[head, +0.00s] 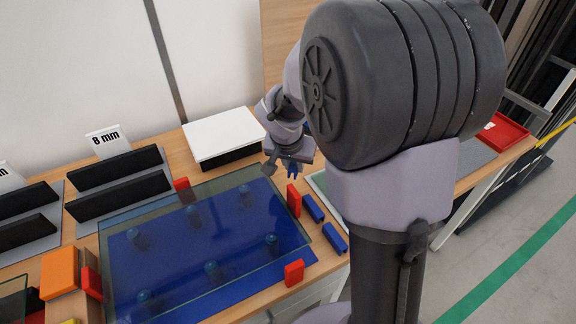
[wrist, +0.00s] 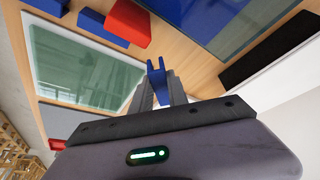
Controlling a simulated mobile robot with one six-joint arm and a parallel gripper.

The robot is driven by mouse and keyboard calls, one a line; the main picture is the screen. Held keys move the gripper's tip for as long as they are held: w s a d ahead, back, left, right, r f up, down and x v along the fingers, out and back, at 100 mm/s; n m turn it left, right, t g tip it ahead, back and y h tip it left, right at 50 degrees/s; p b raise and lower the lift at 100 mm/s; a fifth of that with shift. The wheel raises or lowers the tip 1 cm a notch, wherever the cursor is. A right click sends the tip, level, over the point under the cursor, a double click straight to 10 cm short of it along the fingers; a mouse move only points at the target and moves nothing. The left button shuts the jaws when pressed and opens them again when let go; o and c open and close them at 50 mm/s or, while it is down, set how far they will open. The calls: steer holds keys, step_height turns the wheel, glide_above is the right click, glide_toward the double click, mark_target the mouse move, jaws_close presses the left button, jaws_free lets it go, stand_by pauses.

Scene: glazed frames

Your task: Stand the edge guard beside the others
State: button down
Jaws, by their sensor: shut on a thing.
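My gripper (head: 287,163) is shut on a blue edge guard (head: 293,171), over the table past the glass pane's upper right corner. In the wrist view, the guard (wrist: 157,78) shows as a notched blue piece between the fingers (wrist: 159,88); its lower part is hidden by them. Its notch points away from the gripper. Two other blue guards (head: 313,208) (head: 334,238) stand in a row on the table, right of the glass pane. In the wrist view they show at the upper left (wrist: 102,26), apart from the held one.
A glass pane (head: 165,225) rests on blue supports above a blue mat (head: 255,287). Red blocks (head: 293,200) (head: 294,272) sit at its right edge. A white-topped box (head: 222,134) stands behind. A greenish pane (wrist: 85,68) lies left in the wrist view. A red tray (head: 503,132) is far right.

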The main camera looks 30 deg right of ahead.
steer(key=shift+w, duration=0.25)
steer(key=shift+s+f+b, duration=0.1)
steer(key=shift+f+b, duration=2.1)
steer(key=shift+f, duration=1.15)
steer(key=shift+f+b, duration=0.7)
steer(key=shift+b, duration=0.15)
steer(key=c, duration=1.2)
jaws_free()
steer(key=shift+a, duration=0.1)
steer(key=shift+s+f, duration=0.1)
